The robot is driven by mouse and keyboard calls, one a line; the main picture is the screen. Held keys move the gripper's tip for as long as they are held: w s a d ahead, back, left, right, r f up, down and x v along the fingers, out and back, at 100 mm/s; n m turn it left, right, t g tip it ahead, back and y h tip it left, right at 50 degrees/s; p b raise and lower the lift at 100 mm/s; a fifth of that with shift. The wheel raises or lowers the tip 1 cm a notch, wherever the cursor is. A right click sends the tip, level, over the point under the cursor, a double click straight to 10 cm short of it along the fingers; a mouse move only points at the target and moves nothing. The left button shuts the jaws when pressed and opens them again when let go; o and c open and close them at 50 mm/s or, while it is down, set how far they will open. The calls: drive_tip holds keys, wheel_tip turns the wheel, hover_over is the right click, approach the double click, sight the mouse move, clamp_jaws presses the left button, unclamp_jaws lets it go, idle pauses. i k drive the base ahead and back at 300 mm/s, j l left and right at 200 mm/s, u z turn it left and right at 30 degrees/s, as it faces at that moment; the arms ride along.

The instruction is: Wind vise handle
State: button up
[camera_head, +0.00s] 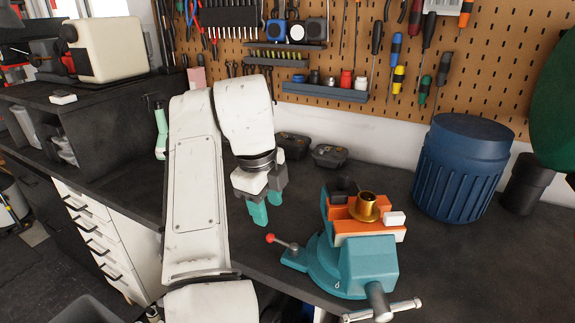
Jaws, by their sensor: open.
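A teal vise (352,262) stands at the front of the dark workbench. Its silver handle bar (402,308) runs crosswise at the end of the screw (378,299), low at the front edge. A brass flanged piece (366,208) sits upright at the orange jaws (385,231), with a small white block (394,218) beside it. A small lever with a red knob (270,238) sticks out at the vise's left. My gripper (262,217), with teal fingers, points down and is open. It is empty, up and to the left of the vise, apart from the handle.
A ribbed blue bin (462,167) and a dark cylinder (526,184) stand right of the vise. Two small dark boxes (329,156) lie behind my gripper. A green spray bottle (161,130) stands at left. A tool pegboard (330,100) closes off the back.

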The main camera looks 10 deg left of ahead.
sight(382, 311)
drive_tip(key=k, duration=0.95)
